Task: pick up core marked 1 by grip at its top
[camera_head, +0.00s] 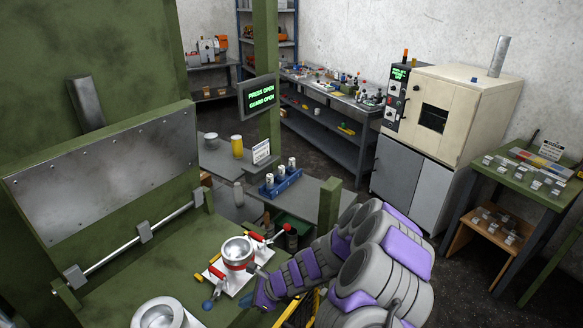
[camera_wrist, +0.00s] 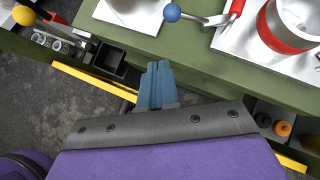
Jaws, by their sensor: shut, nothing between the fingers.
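The rack is not clearly seen in the wrist view.
A metal fixture with a red-banded cup (camera_head: 238,251) and lever clamps stands on the green press bench, close to my gripper. A blue ball knob (camera_wrist: 172,12) is just beyond the fingers. A yellow cylinder (camera_head: 237,146) and sign (camera_head: 261,152) stand near the rack.

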